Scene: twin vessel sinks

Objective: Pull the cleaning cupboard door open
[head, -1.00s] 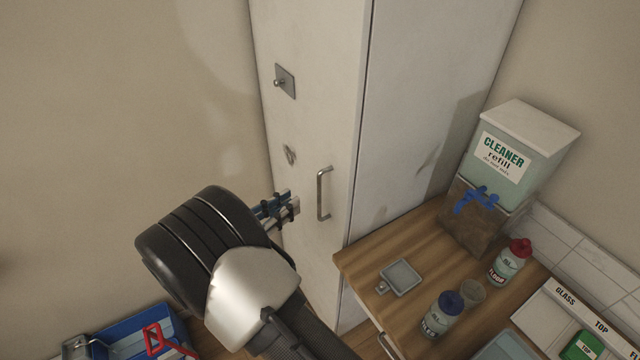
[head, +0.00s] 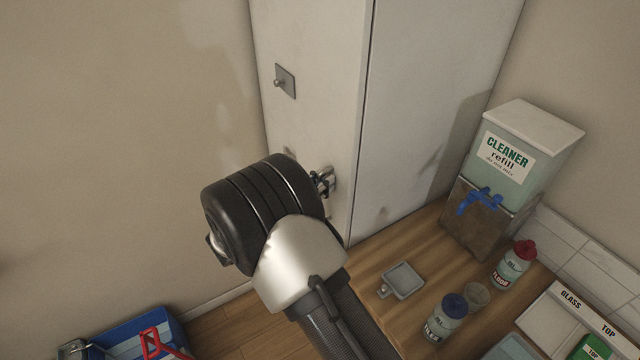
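The cupboard door (head: 315,60) is the narrow off-white front of the tall cupboard, and it looks closed. A square plate with a knob (head: 285,81) is high on its left side. My gripper (head: 327,181) is at the door's right side, where the metal bar handle is. My arm's dark wrist covers the lower door and most of the gripper. The handle is almost wholly hidden behind the fingers. I cannot tell whether the fingers are around the handle, touching it, or closed.
Right of the cupboard is a wooden counter (head: 425,245) with a small grey dish (head: 401,280), a blue-capped bottle (head: 445,318), a red-capped bottle (head: 513,264) and a cleaner dispenser (head: 490,180). A blue crate (head: 115,338) is at lower left. The wall is left.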

